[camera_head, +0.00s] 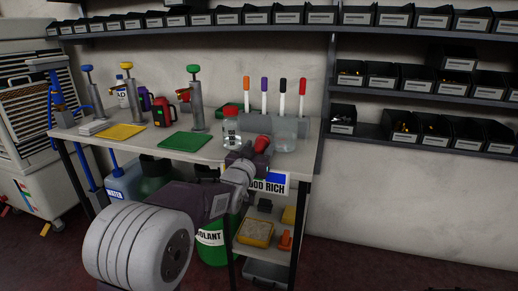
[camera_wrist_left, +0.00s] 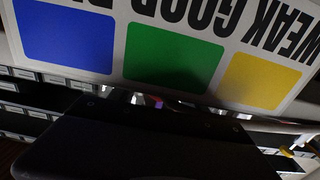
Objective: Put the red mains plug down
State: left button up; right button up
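My left arm comes in from the lower left, and my left gripper (camera_head: 249,157) is at the front edge of the table, above the sign with coloured squares. A rounded red thing, which looks like the red mains plug (camera_head: 263,143), shows at the gripper's tip; the gripper appears shut on it. The fingers are small and partly hidden, and I cannot tell whether the plug touches the tabletop. In the left wrist view the dark gripper body (camera_wrist_left: 150,145) fills the lower middle; the plug cannot be made out there. My right gripper is in neither view.
The table (camera_head: 225,148) holds a green mat (camera_head: 185,141), a yellow mat (camera_head: 121,131), a red-lidded jar (camera_head: 231,128), a clear jar (camera_head: 285,135) close to the gripper and several upright pens behind. The sign (camera_head: 275,186) hangs at the front edge, close in the left wrist view (camera_wrist_left: 175,55).

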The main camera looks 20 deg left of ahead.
pick_arm(q)
jog(key=shift+r, duration=0.25)
jog(key=s+p, duration=0.3)
jog(key=s, duration=0.9)
jog(key=shift+a, duration=0.25)
jog(key=shift+f, duration=0.15)
